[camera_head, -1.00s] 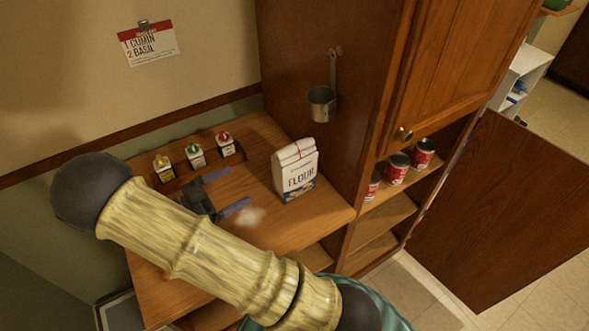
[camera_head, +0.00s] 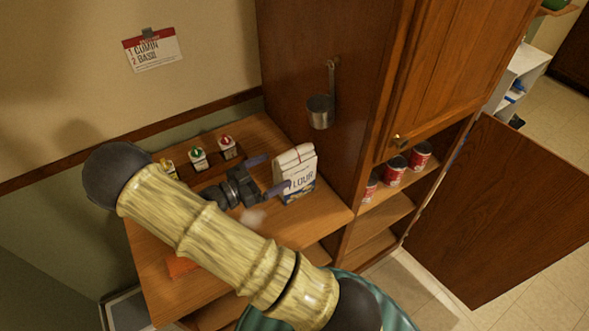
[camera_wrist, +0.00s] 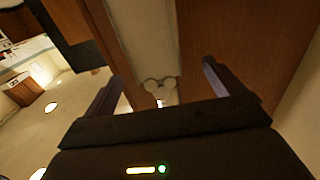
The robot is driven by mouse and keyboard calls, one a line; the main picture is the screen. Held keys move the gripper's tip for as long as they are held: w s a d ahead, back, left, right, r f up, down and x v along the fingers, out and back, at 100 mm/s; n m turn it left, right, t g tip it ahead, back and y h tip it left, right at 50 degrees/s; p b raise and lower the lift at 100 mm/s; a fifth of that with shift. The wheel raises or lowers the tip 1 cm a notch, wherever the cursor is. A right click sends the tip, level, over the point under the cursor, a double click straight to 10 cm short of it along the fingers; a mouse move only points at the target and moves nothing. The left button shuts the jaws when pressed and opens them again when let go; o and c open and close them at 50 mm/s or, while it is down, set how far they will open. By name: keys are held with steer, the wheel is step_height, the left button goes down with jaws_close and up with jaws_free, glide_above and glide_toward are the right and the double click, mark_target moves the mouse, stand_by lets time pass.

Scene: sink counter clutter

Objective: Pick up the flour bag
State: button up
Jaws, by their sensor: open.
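The flour bag (camera_head: 297,167) is white with a blue lower part and stands upright on the wooden counter, close to the cabinet side. My gripper (camera_head: 278,170) is open just left of the bag, its fingers pointing toward it. In the head view the nearer finger overlaps the bag's lower left edge; I cannot tell whether it touches. In the wrist view my open gripper (camera_wrist: 160,85) shows two spread fingers with nothing clearly held between them. I cannot make out the bag for certain there.
A metal cup (camera_head: 320,112) hangs on the cabinet side (camera_head: 290,70) above the bag. A pale patch (camera_head: 253,217) lies on the counter (camera_head: 318,213). Red cans (camera_head: 396,170) stand on the shelf at right.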

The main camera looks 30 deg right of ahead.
mark_target(289, 161)
steer(key=shift+d, duration=0.5)
steer(key=d+p, duration=0.2)
steer(key=d, duration=0.1)
steer(key=d+p, duration=0.1)
steer(key=shift+d+r, duration=0.3)
steer(key=shift+r, duration=0.05)
steer(key=shift+w+d+f, duration=0.1)
steer(key=shift+d+f, duration=0.1)
steer(key=shift+d, duration=0.1)
steer(key=c, duration=2)
steer(key=shift+r, duration=0.1)
jaws_close()
steer(key=shift+r, duration=0.15)
